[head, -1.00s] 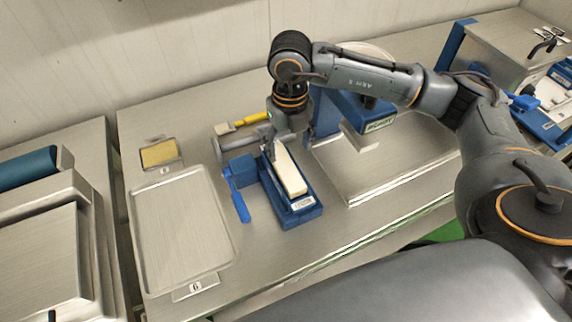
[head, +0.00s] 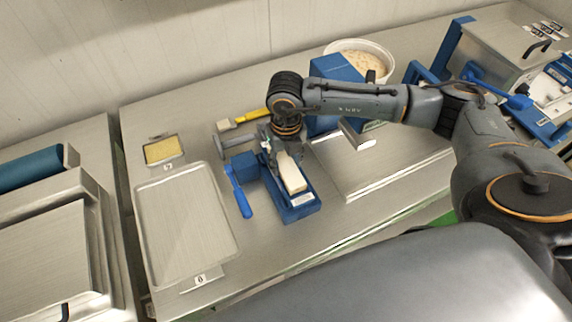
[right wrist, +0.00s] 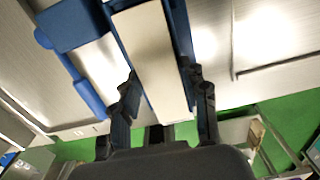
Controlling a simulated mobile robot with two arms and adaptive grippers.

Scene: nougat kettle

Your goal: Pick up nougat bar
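The nougat bar (head: 292,178) is a long cream block lying lengthwise in a blue holder (head: 300,211) on the steel table. My right gripper (head: 281,153) points down over the far part of the bar and hides that end in the head view. In the right wrist view the bar (right wrist: 155,55) runs between the two spread fingers of the gripper (right wrist: 163,78). A gap shows at the right finger; the left finger looks close to the bar's edge, and contact cannot be told. My left gripper is not in view.
A blue-handled tool (head: 239,190) lies left of the holder, beside an empty metal tray (head: 143,235). A yellow-handled brush (head: 246,118) lies behind. A blue press-like device (head: 335,68) and a white bucket (head: 384,53) stand behind my right arm.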

